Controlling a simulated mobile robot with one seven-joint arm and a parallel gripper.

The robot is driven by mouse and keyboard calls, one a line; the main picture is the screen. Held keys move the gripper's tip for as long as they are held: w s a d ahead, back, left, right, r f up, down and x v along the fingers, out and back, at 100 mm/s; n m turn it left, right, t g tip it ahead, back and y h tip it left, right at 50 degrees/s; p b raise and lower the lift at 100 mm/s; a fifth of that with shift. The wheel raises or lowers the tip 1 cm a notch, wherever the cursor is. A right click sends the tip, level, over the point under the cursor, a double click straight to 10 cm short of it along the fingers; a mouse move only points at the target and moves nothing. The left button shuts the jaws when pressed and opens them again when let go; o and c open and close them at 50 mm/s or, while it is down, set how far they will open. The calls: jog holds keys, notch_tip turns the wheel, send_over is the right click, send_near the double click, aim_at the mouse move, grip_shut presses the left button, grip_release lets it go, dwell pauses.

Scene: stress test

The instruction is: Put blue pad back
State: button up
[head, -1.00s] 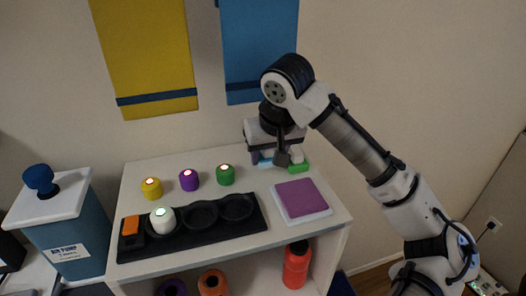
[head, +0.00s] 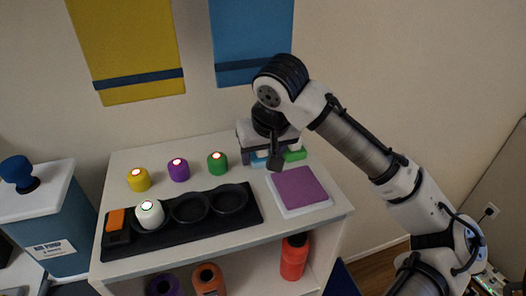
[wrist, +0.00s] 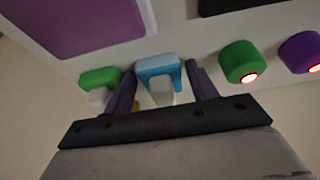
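A light blue piece with a white part (wrist: 158,68) shows between the fingers of my gripper (wrist: 160,80) in the wrist view. Narrow gaps seem to show on both sides, so the fingers look open around it. In the head view only a bit of the blue piece (head: 259,161) shows beneath my gripper; its fingertips are mostly hidden there. A similar green piece (wrist: 100,78) is just left of the fingers in the wrist view. A purple square pad (head: 300,187) on a white base lies on the shelf top in front of my gripper.
Green (head: 217,163), purple (head: 178,170) and yellow (head: 139,180) lit knobs stand left of my gripper. A black tray (head: 180,235) with round wells holds a white lit knob (head: 150,214) and an orange piece (head: 116,219). The wall is close behind.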

jog(key=shift+o, duration=0.7)
jog(key=shift+r, duration=0.1)
jog(key=shift+r, duration=0.15)
jog(key=b+v, duration=0.2)
jog(key=v, duration=1)
